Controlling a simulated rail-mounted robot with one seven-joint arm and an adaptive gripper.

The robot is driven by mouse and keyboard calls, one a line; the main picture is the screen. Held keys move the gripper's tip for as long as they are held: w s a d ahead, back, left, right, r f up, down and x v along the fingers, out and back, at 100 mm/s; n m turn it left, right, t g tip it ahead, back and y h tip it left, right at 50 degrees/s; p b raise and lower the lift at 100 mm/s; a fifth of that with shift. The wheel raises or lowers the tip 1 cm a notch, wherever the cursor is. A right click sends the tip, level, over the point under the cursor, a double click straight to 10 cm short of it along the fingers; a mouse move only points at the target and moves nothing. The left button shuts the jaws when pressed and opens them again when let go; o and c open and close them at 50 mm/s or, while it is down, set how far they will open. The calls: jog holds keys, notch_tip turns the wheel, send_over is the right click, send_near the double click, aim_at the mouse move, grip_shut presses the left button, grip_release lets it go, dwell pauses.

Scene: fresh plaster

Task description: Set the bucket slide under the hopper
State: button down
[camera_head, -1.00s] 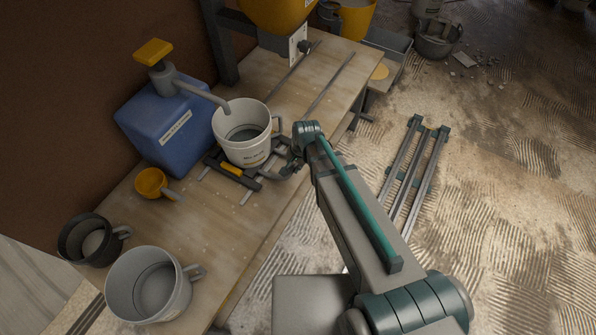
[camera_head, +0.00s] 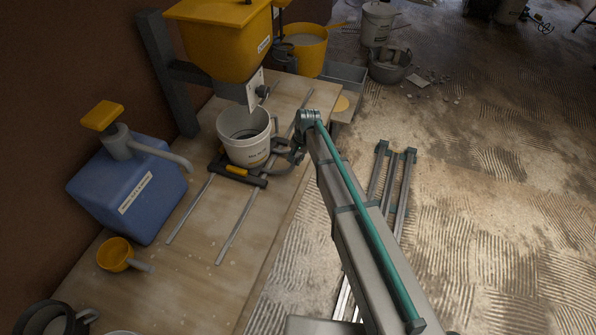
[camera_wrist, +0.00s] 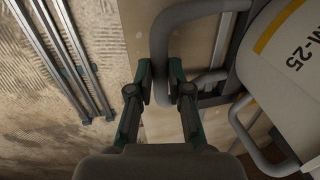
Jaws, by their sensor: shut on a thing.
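The bucket slide (camera_head: 226,172) is a dark frame with a yellow part, lying across two thin metal rails on the bench. A white bucket (camera_head: 245,152) stands upright on it; its side with dark lettering (camera_wrist: 285,75) shows in the wrist view. The yellow hopper (camera_head: 220,48) is above and behind, its grey outlet (camera_head: 240,92) close over the bucket's far rim. I cannot tell whether they line up exactly. My gripper (camera_head: 296,150) is at the slide's right side. In the wrist view its fingers (camera_wrist: 160,85) are shut on the slide's grey looped handle (camera_wrist: 163,32).
A blue container (camera_head: 125,190) with a pump spout stands left of the rails. A yellow scoop (camera_head: 116,254) and dark pot (camera_head: 45,322) are at the front. A yellow bucket (camera_head: 308,55) stands behind. Loose rails (camera_head: 390,185) lie on the floor at right.

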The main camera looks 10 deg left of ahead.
aim_at(299, 154)
jog(key=shift+w+d, duration=0.2)
jog(key=shift+w, duration=0.75)
jog(key=shift+w+d, duration=0.2)
jog(key=shift+w, duration=0.75)
jog(key=c, duration=1.1)
grip_release()
notch_tip(299, 154, up, 12)
jog(key=d, duration=0.2)
jog(key=shift+s+d, duration=0.15)
jog(key=shift+s, duration=0.15)
jog(key=shift+f, duration=0.15)
